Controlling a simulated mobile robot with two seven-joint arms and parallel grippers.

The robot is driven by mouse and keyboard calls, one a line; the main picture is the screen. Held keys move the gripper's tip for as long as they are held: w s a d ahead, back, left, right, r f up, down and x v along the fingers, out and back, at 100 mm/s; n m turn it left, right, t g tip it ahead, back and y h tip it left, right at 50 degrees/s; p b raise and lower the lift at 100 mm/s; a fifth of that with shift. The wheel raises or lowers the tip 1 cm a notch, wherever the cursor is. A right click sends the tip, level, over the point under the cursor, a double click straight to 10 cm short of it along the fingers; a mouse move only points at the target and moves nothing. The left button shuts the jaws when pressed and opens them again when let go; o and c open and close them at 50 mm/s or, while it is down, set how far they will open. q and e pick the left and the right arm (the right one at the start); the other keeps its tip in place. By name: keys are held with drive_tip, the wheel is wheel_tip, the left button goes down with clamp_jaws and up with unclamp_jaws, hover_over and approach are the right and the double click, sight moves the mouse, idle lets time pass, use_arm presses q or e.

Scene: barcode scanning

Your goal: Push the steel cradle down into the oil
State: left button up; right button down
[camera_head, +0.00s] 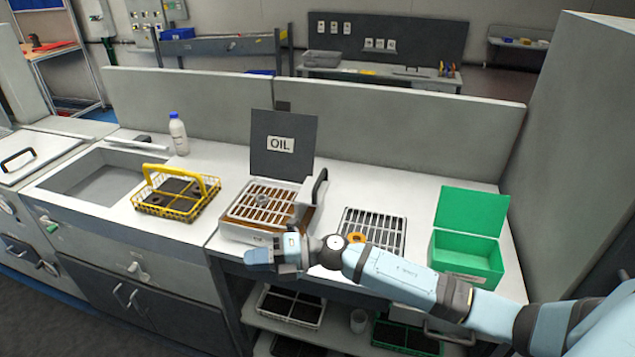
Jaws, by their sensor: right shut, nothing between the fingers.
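The oil tank (243,233) is a white box on the counter with a dark upright panel labelled OIL (280,144) behind it. The slatted steel cradle (283,190) sits at the tank's top, with brown showing between and around its bars. A round metal part (262,200) lies on the cradle. A dark upright handle (319,187) stands at the cradle's right side. My right gripper (262,257) is shut and empty, in front of the tank's front edge. I cannot tell whether it touches the tank. My left gripper is not in view.
A yellow basket (203,181) stands left of the tank beside the sink (100,182). A slatted grate (384,222) with an orange ring (356,238) lies to the right, partly behind my arm. Farther right is an open green box (467,251). A bottle (178,135) stands at the back.

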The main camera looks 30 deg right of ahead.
drive_tip(key=w+d+r+n+g+h, duration=0.1)
drive_tip(key=w+d+r+n+h, duration=0.1)
drive_tip(key=d, duration=0.7)
drive_tip(key=w+d+r+n+g+h+b, duration=0.1)
drive_tip(key=w+d+r+n+h, duration=0.2)
drive_tip(key=w+d+h, duration=0.3)
drive_tip(key=w+d+r+n+g+h, duration=0.1)
drive_tip(key=w+d+r+h, duration=0.3)
drive_tip(key=d, duration=0.8)
drive_tip(key=shift+d+r+n+h+b, duration=0.25)
drive_tip(key=shift+n+h+b, duration=0.15)
drive_tip(key=shift+n+h, duration=0.65)
drive_tip(key=shift+f, duration=0.15)
